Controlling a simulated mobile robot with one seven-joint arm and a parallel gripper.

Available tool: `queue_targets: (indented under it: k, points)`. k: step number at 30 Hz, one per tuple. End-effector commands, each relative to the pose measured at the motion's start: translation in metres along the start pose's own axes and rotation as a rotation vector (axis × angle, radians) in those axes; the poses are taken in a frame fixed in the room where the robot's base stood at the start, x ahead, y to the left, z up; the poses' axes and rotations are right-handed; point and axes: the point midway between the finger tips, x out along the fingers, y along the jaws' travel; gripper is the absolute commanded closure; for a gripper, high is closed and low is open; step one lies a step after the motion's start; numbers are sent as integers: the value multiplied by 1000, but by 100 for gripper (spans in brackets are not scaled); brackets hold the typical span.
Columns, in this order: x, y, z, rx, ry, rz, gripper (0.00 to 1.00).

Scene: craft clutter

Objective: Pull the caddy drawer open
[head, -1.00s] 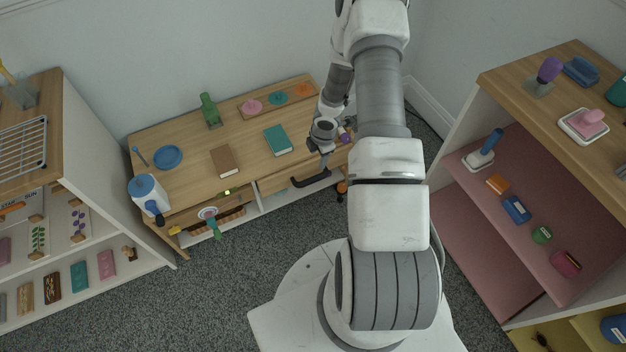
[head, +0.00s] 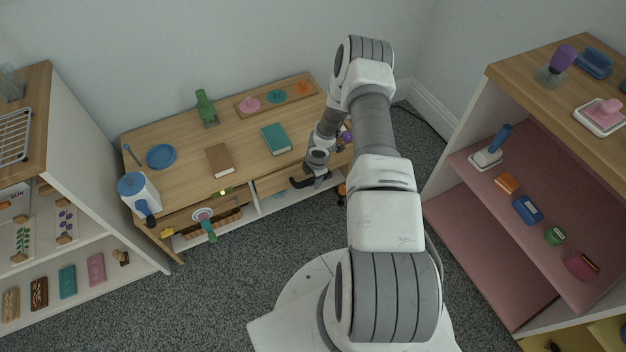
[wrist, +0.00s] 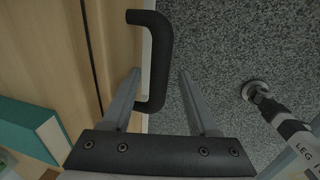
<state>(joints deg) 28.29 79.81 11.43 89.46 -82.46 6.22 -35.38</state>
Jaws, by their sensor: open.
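The black bar handle (wrist: 158,50) stands out from a wooden drawer front (wrist: 125,35) in the wrist view. In the head view the handle (head: 298,183) shows on the drawer front (head: 275,184) under the tabletop, close to my gripper. My gripper (wrist: 160,72) is open, with one finger on the drawer side of the handle and the other on the floor side. The near end of the handle lies between the fingers in the picture; I cannot tell whether either touches it. My arm covers part of the drawer's right side in the head view.
A teal book (head: 276,139) and brown book (head: 220,160) lie on the tabletop. A pink shelf unit (head: 500,225) stands at the right. Grey carpet (head: 240,265) is clear before the drawer.

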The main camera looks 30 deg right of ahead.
Motion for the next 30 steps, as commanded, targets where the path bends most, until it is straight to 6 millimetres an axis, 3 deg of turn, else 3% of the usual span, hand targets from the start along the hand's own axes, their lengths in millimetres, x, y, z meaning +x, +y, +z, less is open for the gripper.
queue_targets:
  k: [11,21,30]
  points:
    - [7,0,0,1,0,1,40]
    - [7,0,0,1,0,1,97]
    - [7,0,0,1,0,1,100]
